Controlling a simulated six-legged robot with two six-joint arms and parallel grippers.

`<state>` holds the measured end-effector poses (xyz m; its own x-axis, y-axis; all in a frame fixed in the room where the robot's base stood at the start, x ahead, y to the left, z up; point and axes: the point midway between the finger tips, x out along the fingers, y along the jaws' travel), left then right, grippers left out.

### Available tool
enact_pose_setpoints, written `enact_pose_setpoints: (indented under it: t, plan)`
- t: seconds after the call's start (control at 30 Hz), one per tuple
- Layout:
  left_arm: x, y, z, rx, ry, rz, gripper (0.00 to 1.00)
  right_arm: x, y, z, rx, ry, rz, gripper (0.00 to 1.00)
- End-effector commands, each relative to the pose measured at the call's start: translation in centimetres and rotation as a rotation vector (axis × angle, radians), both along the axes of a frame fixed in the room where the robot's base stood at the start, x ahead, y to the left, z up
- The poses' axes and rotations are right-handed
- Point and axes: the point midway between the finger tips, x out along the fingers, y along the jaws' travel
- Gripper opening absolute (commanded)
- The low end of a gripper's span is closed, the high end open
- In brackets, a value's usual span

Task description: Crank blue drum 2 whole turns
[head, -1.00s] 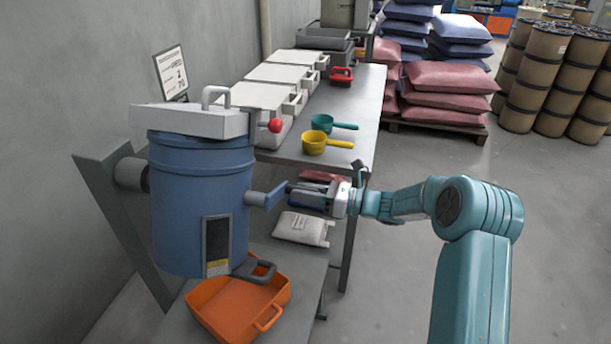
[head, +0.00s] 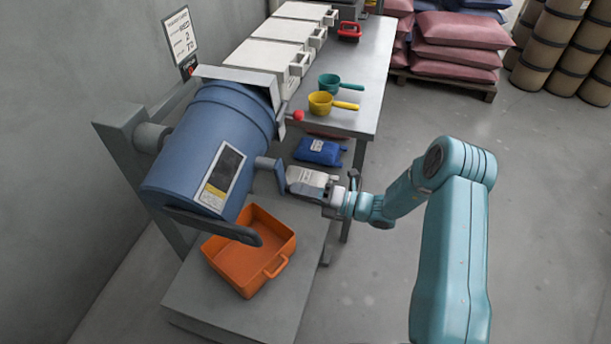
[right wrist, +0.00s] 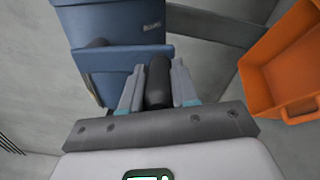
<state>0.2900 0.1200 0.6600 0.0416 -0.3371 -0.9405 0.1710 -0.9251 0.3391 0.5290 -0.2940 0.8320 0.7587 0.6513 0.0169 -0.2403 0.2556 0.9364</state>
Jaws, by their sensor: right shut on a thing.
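The blue drum (head: 215,140) hangs on a grey stand (head: 125,135), tilted with its lidded end up to the right. A blue crank arm (head: 280,175) sticks out of its right side. My right gripper (head: 302,190) is at the crank's outer end. In the right wrist view the right gripper (right wrist: 157,85) is shut on the crank's black handle (right wrist: 158,80), one finger on each side. My left gripper is not in view.
An orange tray (head: 245,270) sits below the drum on a grey platform (head: 200,310). A grey table (head: 355,85) behind holds yellow (head: 320,103) and teal (head: 328,82) scoops and white boxes (head: 268,58). Bags lie below the table.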

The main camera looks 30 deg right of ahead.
Motion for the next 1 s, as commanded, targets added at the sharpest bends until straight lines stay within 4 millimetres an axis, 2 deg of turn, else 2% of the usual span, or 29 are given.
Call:
enact_pose_setpoints:
  t: [0.03,0.57,1.0]
  plan:
    - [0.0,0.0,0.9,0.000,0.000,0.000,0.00,-0.5,0.7,0.0,0.040,0.040,0.007,0.00]
    - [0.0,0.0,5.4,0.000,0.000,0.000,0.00,-3.8,4.5,0.7,0.422,0.368,0.008,0.00]
    - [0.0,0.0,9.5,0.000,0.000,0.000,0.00,-6.1,7.2,3.0,0.738,0.638,0.008,0.00]
